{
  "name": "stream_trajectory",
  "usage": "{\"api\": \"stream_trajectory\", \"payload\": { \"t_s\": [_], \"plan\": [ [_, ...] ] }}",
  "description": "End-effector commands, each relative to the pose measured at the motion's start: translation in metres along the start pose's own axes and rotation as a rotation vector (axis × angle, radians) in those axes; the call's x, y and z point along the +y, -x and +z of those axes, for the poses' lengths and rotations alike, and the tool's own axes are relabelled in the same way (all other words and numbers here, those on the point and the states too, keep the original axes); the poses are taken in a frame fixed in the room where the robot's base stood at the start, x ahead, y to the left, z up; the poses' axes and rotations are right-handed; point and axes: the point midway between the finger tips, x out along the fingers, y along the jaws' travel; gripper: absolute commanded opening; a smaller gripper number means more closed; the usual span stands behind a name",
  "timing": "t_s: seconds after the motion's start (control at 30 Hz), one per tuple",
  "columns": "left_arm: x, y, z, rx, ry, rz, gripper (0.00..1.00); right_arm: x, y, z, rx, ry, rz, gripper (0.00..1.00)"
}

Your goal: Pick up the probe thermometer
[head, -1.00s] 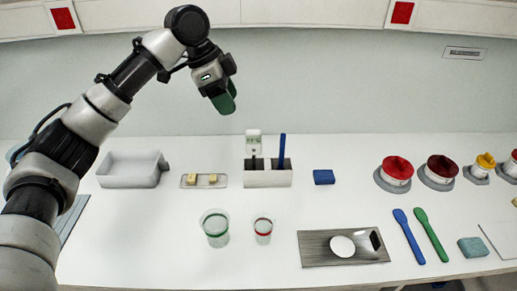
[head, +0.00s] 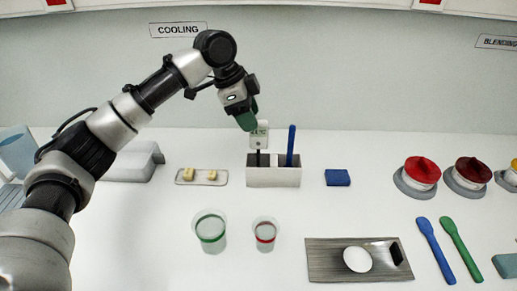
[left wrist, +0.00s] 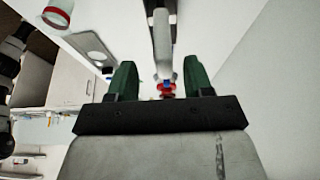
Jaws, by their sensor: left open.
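The probe thermometer (head: 260,134) has a white head with a small green display. It stands upright in a light grey holder (head: 273,177), its dark probe going down into it. My left gripper (head: 247,118) is just above and slightly left of the thermometer's head in the head view, with its green fingers pointing down and partly overlapping its top. Whether they touch cannot be told. In the left wrist view the two green fingers (left wrist: 159,80) are apart, with a pale grey shape between or beyond them that I cannot identify for sure. My right gripper is not in view.
A blue-handled tool (head: 291,143) stands in the same holder, right of the thermometer. A small tray (head: 202,183) with yellowish pieces lies to the left and a blue block (head: 338,177) to the right. Two beakers, green-banded (head: 210,236) and red-banded (head: 265,238), stand in front.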

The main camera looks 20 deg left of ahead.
Motion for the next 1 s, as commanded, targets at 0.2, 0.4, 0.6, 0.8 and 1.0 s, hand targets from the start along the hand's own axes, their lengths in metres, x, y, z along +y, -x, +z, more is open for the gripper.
{"api": "stream_trajectory", "payload": {
  "t_s": [0.2, 0.4, 0.6, 0.8, 1.0],
  "plan": [
    [-0.001, -0.022, -0.007, -0.001, -0.001, 0.003, 0.51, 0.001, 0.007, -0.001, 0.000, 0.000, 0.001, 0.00],
    [-0.002, -0.049, -0.009, -0.001, -0.001, 0.001, 0.51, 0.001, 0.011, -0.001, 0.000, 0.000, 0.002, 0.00],
    [-0.002, -0.055, -0.008, 0.000, -0.001, -0.001, 0.51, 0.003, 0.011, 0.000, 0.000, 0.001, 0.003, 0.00],
    [-0.002, -0.055, -0.008, 0.000, -0.001, 0.000, 0.36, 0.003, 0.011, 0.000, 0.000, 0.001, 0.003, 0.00],
    [-0.002, -0.054, -0.008, 0.000, -0.001, 0.000, 0.05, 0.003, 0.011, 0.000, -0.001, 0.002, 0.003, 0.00]
  ]
}}
